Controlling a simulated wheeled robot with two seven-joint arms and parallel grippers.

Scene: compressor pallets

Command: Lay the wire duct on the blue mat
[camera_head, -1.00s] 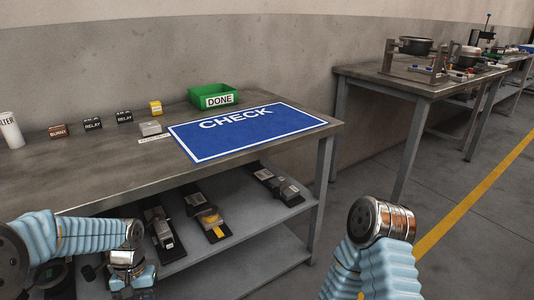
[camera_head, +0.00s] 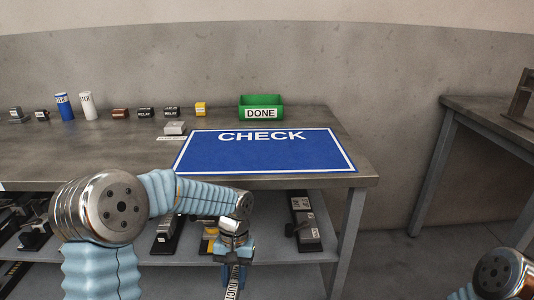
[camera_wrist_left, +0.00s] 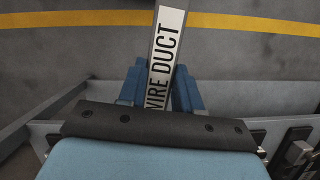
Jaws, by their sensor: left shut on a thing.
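The blue mat (camera_head: 262,153), marked CHECK, lies flat on the right part of the metal table and is empty. My left gripper (camera_head: 234,262) is in front of the table's front edge, below the table top and below the mat. It is shut on the wire duct (camera_head: 233,285), a narrow strip with a white label.
A green DONE bin (camera_head: 261,107) stands behind the mat. A small grey block (camera_head: 175,128) with a label sits left of the mat. Several small parts and two cylinders (camera_head: 64,107) stand further left. The lower shelf (camera_head: 280,247) holds several devices.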

